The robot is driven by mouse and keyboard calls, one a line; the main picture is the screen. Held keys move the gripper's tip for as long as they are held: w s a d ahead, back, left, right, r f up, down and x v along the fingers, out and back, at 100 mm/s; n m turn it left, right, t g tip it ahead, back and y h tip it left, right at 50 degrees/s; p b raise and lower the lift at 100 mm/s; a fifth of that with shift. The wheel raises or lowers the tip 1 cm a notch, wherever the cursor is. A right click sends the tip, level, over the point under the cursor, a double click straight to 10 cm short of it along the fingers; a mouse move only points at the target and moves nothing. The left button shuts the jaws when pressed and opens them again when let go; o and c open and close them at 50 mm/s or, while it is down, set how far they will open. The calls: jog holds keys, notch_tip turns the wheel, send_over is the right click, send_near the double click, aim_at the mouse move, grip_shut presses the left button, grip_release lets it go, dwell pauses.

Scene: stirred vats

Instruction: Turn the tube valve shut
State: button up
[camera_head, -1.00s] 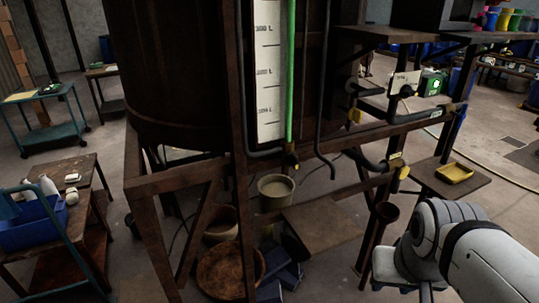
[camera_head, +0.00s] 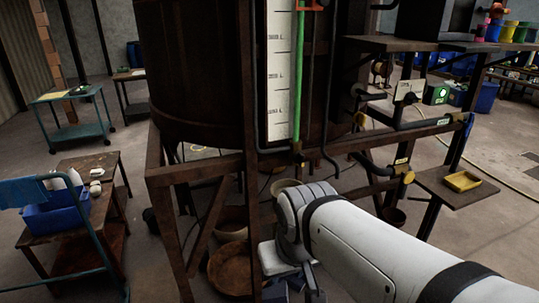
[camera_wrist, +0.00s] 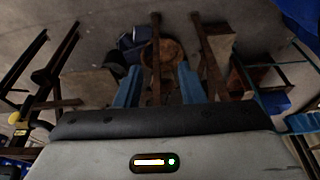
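The sight tube (camera_head: 299,75) with green liquid runs down beside the white scale on the vat. A small valve-like fitting (camera_head: 297,150) with a yellowish part sits at its lower end; its handle is too small to read. A red piece (camera_head: 309,5) shows at the top edge by the tube. My gripper (camera_head: 308,283) is below and in front of the fitting, apart from it, partly hidden by my wrist. In the wrist view my gripper (camera_wrist: 159,85) has its two blue fingers wide apart with nothing held between them; no tube valve can be made out there.
The vat's rusty frame (camera_head: 200,172) stands close to my arm. Pipes with a yellow-marked fitting (camera_head: 406,176) and a shelf with a yellow tray (camera_head: 462,181) are at right. A round brown basin (camera_head: 229,268) lies below. A cart with a blue bin (camera_head: 55,213) stands left.

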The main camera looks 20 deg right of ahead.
jog(key=t+b, duration=0.4)
jog(key=t, duration=1)
send_near(303, 159)
jog(key=w, duration=0.2)
jog(key=shift+n+t+y, duration=0.3)
jog(key=shift+y, duration=0.2)
jog(key=w+p, duration=0.1)
jog(key=w, duration=0.6)
jog(key=shift+w+f+p, duration=0.15)
jog(key=shift+f+p, duration=0.05)
jog(key=shift+p, duration=0.15)
jog(key=shift+c, duration=0.4)
